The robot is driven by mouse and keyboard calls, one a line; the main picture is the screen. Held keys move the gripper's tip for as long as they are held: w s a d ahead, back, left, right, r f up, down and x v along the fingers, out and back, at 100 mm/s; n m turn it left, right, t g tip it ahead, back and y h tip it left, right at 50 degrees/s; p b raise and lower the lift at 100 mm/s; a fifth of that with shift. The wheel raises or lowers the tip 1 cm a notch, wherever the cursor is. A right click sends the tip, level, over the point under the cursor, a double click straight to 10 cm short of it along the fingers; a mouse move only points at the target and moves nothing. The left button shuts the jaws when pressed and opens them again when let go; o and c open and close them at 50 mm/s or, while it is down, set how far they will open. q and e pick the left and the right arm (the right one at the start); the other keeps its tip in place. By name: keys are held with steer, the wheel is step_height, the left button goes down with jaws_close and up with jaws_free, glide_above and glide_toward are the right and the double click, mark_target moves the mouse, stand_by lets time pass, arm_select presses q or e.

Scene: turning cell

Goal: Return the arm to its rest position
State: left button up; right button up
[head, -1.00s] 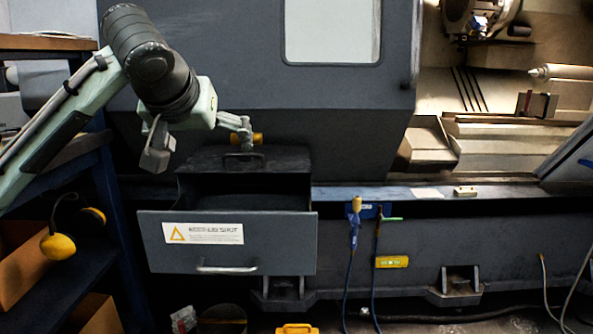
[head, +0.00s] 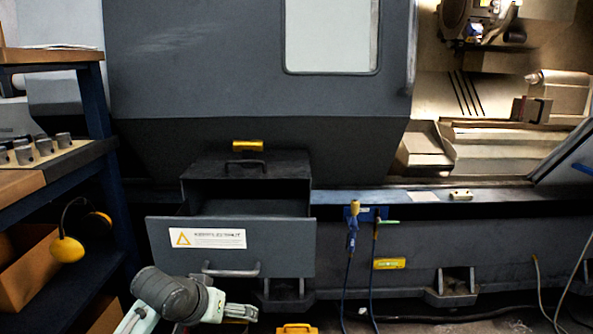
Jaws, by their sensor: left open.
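My left arm is low at the bottom left, in front of the open grey drawer (head: 280,245). Its gripper (head: 243,312) is below the drawer's handle and points to the right; it looks empty, with its jaws open, though the fingers are small in view. A small yellow object (head: 248,146) sits at the back of the drawer housing's top (head: 210,165), apart from the gripper. My right gripper is out of view.
A blue shelf with several grey cylinders on a tray (head: 75,158) stands at the left. Yellow ear defenders (head: 67,250) hang below it. The lathe bed (head: 510,135) is at the right. Hoses (head: 349,265) hang in front of the machine. A yellow item (head: 297,328) lies at the bottom edge.

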arm_select(q)
steer(key=s+a+f+g+y+p, duration=0.1)
steer(key=s+a+f+g, duration=0.1)
steer(key=s+a+f, duration=0.4)
steer(key=s+a+f+g+y+p, duration=0.1)
steer(key=s+a+f, duration=0.5)
steer(key=s+f, duration=1)
steer(key=s+g+y, duration=0.1)
steer(key=s, duration=0.3)
steer(key=shift+s+f, duration=0.15)
steer(key=shift+f, duration=0.25)
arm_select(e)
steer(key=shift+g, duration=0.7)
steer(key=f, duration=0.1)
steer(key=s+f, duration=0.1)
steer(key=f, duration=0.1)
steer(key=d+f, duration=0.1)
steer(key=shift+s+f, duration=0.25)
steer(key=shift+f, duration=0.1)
arm_select(q)
steer(key=shift+c, duration=0.5)
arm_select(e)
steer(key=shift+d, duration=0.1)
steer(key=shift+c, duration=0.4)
